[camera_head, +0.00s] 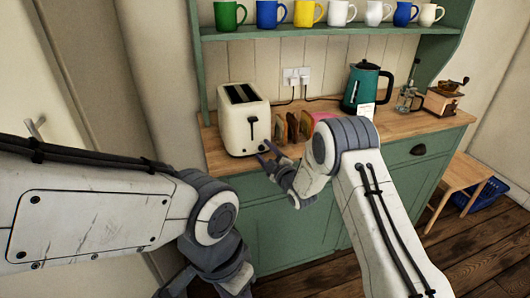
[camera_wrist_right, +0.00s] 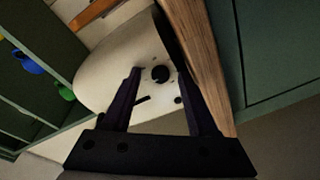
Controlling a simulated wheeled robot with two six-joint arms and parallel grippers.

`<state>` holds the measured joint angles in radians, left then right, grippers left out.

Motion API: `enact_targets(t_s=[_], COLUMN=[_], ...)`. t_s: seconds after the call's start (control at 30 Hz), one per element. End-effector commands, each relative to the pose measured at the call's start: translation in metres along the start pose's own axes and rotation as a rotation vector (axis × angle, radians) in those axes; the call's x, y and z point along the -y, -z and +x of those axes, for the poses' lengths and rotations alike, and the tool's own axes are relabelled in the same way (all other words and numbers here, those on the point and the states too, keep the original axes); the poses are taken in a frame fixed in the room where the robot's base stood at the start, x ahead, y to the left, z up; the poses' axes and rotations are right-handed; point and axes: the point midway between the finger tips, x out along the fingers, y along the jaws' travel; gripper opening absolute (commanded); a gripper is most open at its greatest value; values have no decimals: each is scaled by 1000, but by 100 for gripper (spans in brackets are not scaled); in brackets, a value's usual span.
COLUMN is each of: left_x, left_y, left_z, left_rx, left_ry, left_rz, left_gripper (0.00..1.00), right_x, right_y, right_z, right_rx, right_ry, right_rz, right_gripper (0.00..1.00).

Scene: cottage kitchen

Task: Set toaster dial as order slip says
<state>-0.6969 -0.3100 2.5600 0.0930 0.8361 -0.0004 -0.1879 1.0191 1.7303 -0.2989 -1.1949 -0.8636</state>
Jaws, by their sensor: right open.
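The cream toaster (camera_head: 244,120) stands on the wooden counter, with two dark slots on top and a dark lever on its front. In the right wrist view its front face (camera_wrist_right: 115,75) shows a round dark dial (camera_wrist_right: 160,74), a dark slot and a small dark button. My right gripper (camera_head: 268,158) is open in front of the toaster's lower front; its fingers (camera_wrist_right: 165,80) appear either side of the dial in the wrist view. I cannot tell whether they touch it. A small white card (camera_head: 366,111) stands before the kettle; its writing is unreadable. My left gripper's fingers are not visible.
Bread slices in a rack (camera_head: 292,128) stand right of the toaster, close to my right gripper. A teal kettle (camera_head: 362,88) and a coffee grinder (camera_head: 444,100) stand farther right on the counter (camera_head: 400,124). Mugs line the shelf (camera_head: 330,30) above.

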Motion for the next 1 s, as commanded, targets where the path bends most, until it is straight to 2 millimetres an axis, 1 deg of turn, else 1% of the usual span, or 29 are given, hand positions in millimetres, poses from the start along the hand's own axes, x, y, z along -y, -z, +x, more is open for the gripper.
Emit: enact_targets(t_s=[0.07,0.17,0.2,0.23,0.47,0.63,0.77,1.0], left_x=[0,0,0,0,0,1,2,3], left_y=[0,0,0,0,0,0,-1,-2], left_z=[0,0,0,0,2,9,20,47], left_rx=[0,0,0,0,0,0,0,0], left_ry=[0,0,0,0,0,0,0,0], left_rz=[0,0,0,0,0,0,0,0], left_gripper=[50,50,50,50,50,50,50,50], right_x=[0,0,0,0,1,3,4,6], right_y=[0,0,0,0,0,-2,-2,-4], right_z=[0,0,0,0,0,-1,-1,-1], right_rx=[0,0,0,0,-1,-4,-10,-28], right_ry=[0,1,1,1,0,-5,-14,-38], right_rz=[0,0,0,0,6,47,114,306], right_gripper=[59,25,9,0,0,0,0,0])
